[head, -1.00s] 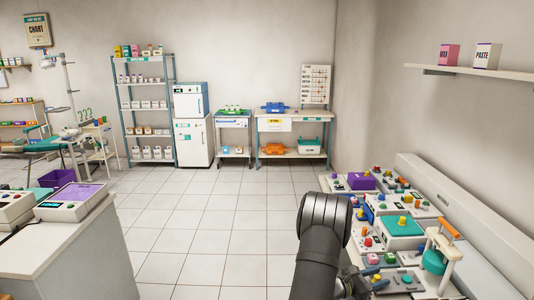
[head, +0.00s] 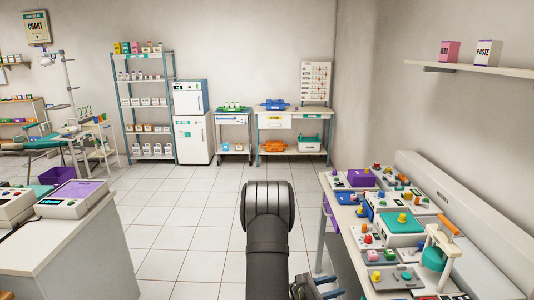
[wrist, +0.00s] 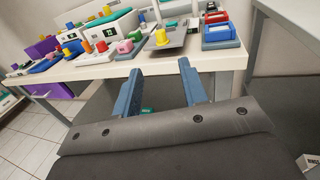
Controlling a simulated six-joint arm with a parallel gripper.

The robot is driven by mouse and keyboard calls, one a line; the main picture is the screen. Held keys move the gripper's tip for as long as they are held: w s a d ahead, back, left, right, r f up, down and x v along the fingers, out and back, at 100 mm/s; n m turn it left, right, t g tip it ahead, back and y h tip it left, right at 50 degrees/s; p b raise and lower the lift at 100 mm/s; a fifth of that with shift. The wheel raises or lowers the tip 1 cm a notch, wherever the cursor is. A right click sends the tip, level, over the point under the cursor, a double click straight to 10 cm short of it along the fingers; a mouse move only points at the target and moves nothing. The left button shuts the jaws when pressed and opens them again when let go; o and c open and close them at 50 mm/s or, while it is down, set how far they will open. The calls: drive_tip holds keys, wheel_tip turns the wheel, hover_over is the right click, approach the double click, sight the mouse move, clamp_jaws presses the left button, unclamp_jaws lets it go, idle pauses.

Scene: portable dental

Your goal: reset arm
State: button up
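My arm rises in the middle of the head view, and my gripper (head: 330,287) shows at the bottom, left of the right-hand workbench (head: 345,238). In the wrist view my gripper's two blue fingers (wrist: 160,82) stand well apart with nothing between them. They point toward the front edge of the workbench (wrist: 88,70), apart from the items on it.
The bench holds a teal-topped unit (head: 402,220), a purple box (head: 361,178), a white stand with a teal part (head: 437,252) and several small coloured pieces. A white counter (head: 75,250) with devices stands at left. The tiled floor (head: 195,225) between is clear.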

sight(387, 278)
drive_tip(key=x, duration=2)
drive_tip(key=shift+s+d, duration=0.35)
drive_tip(key=v, duration=2)
drive_tip(key=shift+w+a, duration=0.25)
drive_tip(key=shift+w, duration=0.1)
